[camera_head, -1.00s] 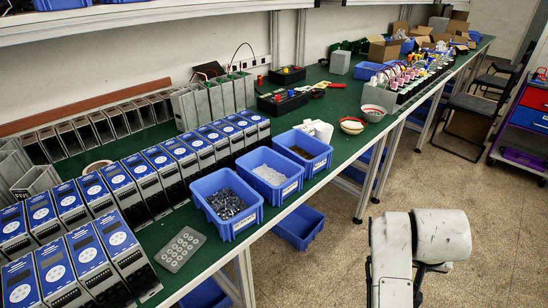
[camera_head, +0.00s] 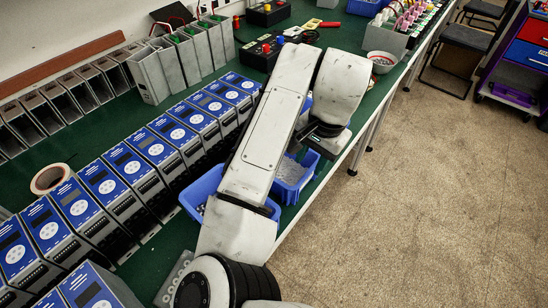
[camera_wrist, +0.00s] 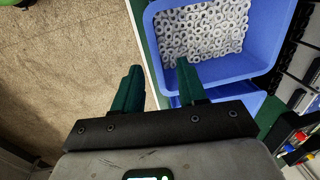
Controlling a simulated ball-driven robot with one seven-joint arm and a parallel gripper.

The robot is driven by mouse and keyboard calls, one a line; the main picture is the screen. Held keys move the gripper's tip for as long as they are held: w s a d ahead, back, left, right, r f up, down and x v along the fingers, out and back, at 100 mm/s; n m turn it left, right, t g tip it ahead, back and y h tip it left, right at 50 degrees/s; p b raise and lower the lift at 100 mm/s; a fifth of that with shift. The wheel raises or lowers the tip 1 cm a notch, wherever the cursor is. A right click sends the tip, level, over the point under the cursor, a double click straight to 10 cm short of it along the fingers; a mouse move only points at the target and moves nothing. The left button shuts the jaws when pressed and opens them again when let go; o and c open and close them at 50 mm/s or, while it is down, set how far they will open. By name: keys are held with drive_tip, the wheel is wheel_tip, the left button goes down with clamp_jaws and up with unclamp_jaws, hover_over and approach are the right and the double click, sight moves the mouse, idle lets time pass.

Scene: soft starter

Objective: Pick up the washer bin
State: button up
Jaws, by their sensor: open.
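The washer bin is a blue open bin full of pale ring-shaped washers. In the wrist view its rim (camera_wrist: 232,70) is close ahead and right of centre. In the head view the middle blue bin (camera_head: 305,183), with pale contents, looks like the same one; my arm hides part of it. My gripper (camera_wrist: 160,82) is open and empty, with two dark green fingers. Its right finger overlaps the bin's near rim in the wrist view. Its left finger is left of the bin, seen against the floor. Contact cannot be told. In the head view my arm hides the fingers.
Another blue bin (camera_head: 203,188) stands at the near side, partly behind my arm. A row of blue-faced soft starters (camera_head: 120,160) runs left of the bins on the green bench. The bench edge and open floor (camera_head: 430,200) lie to the right.

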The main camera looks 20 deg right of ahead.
sight(307, 172)
drive_tip(key=f, duration=0.3)
drive_tip(key=shift+w+a+f, duration=0.1)
drive_tip(key=shift+w+a, duration=0.05)
drive_tip(key=shift+w, duration=0.05)
drive_tip(key=shift+w+f+p, duration=0.15)
drive_tip(key=shift+f+p, duration=0.25)
drive_tip(key=shift+f, duration=2.3)
clamp_jaws()
